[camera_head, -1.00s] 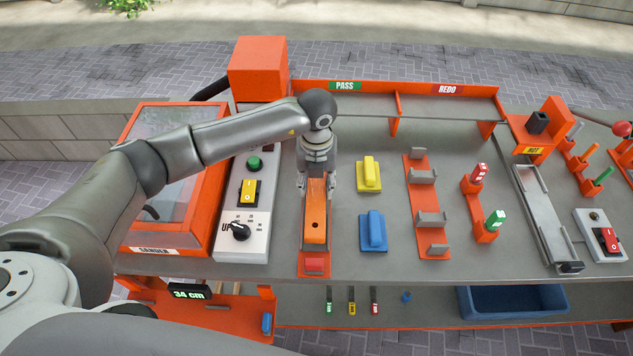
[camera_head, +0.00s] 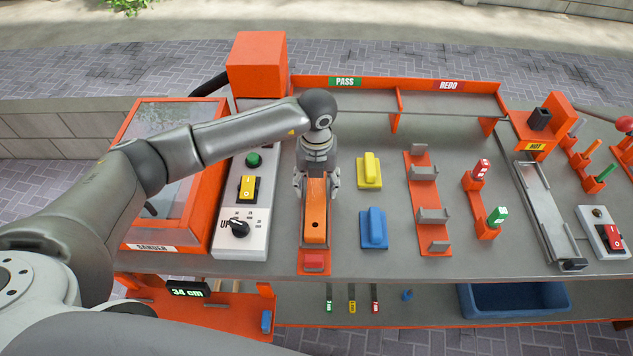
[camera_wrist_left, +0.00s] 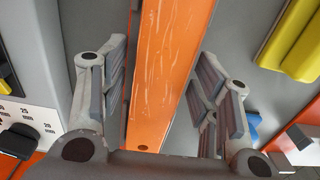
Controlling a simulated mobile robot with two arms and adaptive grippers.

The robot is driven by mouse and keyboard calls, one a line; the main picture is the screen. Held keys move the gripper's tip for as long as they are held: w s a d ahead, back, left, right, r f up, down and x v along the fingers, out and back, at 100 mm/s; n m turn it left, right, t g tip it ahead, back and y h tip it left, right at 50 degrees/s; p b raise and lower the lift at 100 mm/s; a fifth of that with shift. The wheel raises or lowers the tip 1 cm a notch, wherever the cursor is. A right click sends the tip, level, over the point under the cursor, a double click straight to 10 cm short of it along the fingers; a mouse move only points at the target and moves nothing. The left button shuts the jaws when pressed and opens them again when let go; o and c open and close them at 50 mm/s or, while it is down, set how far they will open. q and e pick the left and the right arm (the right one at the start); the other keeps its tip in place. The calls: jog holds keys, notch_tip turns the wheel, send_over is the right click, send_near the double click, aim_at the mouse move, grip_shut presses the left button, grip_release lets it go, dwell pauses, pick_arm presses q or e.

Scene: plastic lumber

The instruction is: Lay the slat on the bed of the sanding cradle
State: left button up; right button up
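The orange slat (camera_head: 316,212), with a dark hole near its front end, lies lengthwise over a narrow orange-red base that looks like the sanding cradle (camera_head: 314,270), which has a red block at its front end. Most of the bed is hidden under the slat. My left gripper (camera_head: 317,185) is over the slat's rear part, pointing down, with one finger on each side. In the left wrist view the slat (camera_wrist_left: 168,70) runs between the spread fingers, with gaps visible beside it. My right gripper is not in view.
A yellow block (camera_head: 369,170) and a blue block (camera_head: 373,228) stand right of the slat. A control panel (camera_head: 243,215) is close on the left. A rack with grey clips (camera_head: 428,200) stands farther right. PASS and REDO bins (camera_head: 395,100) line the back.

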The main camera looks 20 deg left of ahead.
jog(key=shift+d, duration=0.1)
pick_arm(q)
notch_tip(320, 180, up, 12)
jog(key=shift+r, duration=0.1)
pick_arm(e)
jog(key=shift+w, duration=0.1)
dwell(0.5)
